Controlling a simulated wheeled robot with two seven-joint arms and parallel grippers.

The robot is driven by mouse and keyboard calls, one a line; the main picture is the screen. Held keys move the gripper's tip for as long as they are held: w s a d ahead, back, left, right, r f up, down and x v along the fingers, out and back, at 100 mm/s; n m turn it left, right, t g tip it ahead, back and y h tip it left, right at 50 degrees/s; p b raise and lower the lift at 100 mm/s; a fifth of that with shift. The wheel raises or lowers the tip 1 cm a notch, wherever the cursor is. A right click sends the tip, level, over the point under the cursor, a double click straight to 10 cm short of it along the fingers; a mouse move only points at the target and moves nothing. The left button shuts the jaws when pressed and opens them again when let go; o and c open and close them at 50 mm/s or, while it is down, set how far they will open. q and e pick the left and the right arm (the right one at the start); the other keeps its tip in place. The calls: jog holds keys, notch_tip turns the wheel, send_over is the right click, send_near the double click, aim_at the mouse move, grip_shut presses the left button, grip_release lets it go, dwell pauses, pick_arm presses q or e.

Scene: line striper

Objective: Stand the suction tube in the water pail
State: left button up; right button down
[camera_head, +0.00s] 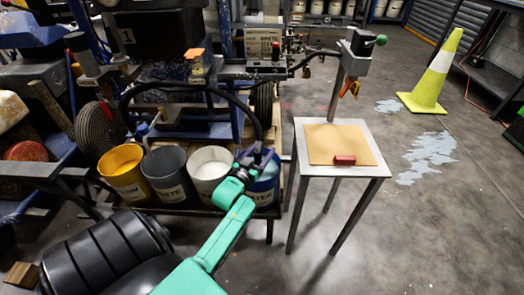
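The suction tube (188,86) is a black hose. It arches from the machine on the left over to my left gripper. My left gripper (259,158), at the end of a green arm, appears shut on the tube's right end, directly above and in front of the water pail. The water pail (267,188) is blue with white lettering and stands at the right end of a row of pails. My gripper and wrist cover part of its mouth. The tube's lower tip is hidden, so I cannot tell whether it is inside the pail. My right gripper is not in view.
A yellow pail (125,180), a grey pail (172,177) and a white pail (210,170) stand left of the water pail. A small metal table (312,125) with a red block (344,160) stands to the right. A yellow cone (432,78) stands on open floor.

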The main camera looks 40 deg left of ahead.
pick_arm(q)
jog(key=shift+f, duration=0.1)
jog(key=s+d+p, duration=0.2)
jog(key=s+p, duration=0.1)
jog(key=s, duration=1.1)
jog(key=shift+s+d, duration=0.2)
jog(key=shift+d, duration=0.2)
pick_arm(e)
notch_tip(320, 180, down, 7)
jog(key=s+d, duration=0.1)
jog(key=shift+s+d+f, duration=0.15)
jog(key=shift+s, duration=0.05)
